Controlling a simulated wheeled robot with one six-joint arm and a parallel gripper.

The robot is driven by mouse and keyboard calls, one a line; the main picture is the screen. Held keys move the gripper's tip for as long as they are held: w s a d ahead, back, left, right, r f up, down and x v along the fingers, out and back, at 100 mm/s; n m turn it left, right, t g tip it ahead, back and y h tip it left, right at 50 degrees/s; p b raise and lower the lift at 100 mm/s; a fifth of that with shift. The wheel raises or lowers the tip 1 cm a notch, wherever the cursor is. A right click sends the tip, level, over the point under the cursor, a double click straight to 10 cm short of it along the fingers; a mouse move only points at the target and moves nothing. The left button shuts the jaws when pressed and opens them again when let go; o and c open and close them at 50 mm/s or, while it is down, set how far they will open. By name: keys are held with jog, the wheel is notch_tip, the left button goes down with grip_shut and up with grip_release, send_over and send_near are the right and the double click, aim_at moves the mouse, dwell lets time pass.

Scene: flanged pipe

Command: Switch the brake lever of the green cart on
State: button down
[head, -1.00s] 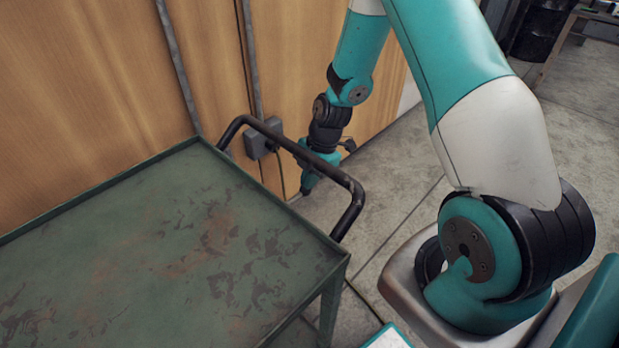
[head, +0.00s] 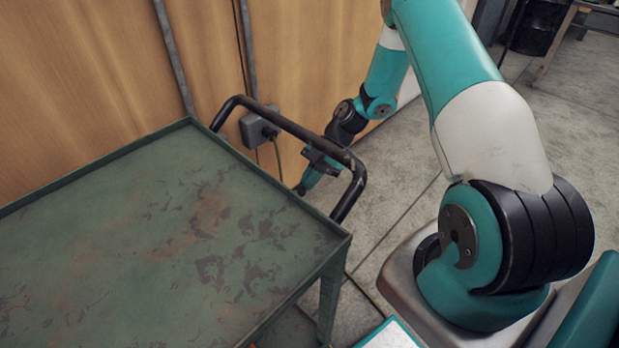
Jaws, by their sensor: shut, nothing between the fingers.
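The green cart (head: 130,235) stands at the left, its worn top shelf filling the lower left of the head view. Its black push handle (head: 285,125) rises at the far right end. My gripper (head: 300,190) is shut and empty. It points down and to the left, and shows beneath the handle bar, close to the cart's end edge. The bar hides part of the wrist. I cannot tell whether the gripper touches the cart. The brake lever is not visible; the cart's lower part at that end is hidden by the shelf and handle.
A wooden wall (head: 90,70) with metal strips runs behind the cart. A grey socket box (head: 254,130) with a cable is on it, near the handle. Concrete floor (head: 400,190) is clear right of the cart. A black drum (head: 537,28) stands far back right.

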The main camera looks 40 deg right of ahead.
jog(key=a+f+y+b, duration=0.3)
jog(key=f+y+b, duration=0.1)
jog(key=f, duration=0.3)
jog(key=shift+s+a+g+b, duration=0.2)
jog(key=shift+s+g+b, duration=0.15)
jog(key=shift+b, duration=0.3)
